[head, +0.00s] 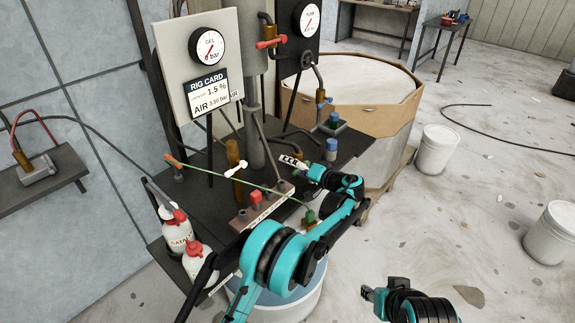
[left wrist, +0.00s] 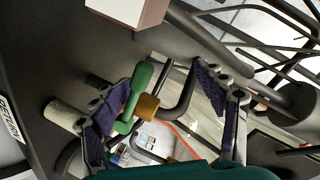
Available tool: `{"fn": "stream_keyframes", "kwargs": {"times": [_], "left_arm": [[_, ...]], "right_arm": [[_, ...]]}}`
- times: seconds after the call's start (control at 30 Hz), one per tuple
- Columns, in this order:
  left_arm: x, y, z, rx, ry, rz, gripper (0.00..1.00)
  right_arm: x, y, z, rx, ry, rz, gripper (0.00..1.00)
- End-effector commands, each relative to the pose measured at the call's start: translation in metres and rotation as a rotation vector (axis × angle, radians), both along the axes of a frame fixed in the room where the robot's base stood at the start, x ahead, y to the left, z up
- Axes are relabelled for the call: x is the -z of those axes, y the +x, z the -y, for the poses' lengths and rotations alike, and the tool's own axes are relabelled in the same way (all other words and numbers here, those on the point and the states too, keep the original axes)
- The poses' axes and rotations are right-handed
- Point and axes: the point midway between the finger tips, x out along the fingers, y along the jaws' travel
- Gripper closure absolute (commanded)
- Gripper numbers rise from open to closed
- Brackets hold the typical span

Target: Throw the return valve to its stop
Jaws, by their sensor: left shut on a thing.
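In the left wrist view, a green valve handle (left wrist: 138,90) on a brass body (left wrist: 148,107) stands between the fingers of my left gripper (left wrist: 163,88), close to the left-hand finger. My left gripper is shut on this handle. A RETURN label (left wrist: 10,120) shows at the left edge. In the head view, my left arm reaches over the dark bench, and its fingers and the held handle cannot be made out clearly. My right gripper (head: 370,293) is low in the head view, away from the bench; its finger opening is too small to judge.
The bench holds a white-handled valve (head: 236,167), a red button (head: 256,197) and red-capped bottles (head: 172,225). A rig card (head: 209,88) and gauges stand behind. A round vat (head: 365,82) and white buckets (head: 437,150) are to the right. Floor at right is mostly clear.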

Motion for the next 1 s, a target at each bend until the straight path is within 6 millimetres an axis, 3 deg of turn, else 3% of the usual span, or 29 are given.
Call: {"fn": "stream_keyframes", "kwargs": {"times": [0.03, 0.3, 0.4, 1.0], "left_arm": [[-0.02, -0.003, 0.017, 0.025, 0.023, 0.02, 0.52], [-0.024, -0.014, 0.033, 0.026, 0.022, 0.02, 0.43], [-0.024, -0.018, 0.038, 0.024, 0.022, 0.018, 0.73], [-0.02, -0.023, 0.04, 0.016, 0.021, 0.012, 0.73]], "right_arm": [[-0.003, 0.0, 0.0, 0.0, 0.0, 0.0, 0.6], [-0.004, 0.0, 0.0, 0.0, 0.0, 0.0, 0.6], [-0.004, 0.0, 0.0, 0.0, 0.0, 0.0, 0.6], [-0.001, 0.0, 0.0, 0.0, 0.0, 0.0, 0.6]]}}
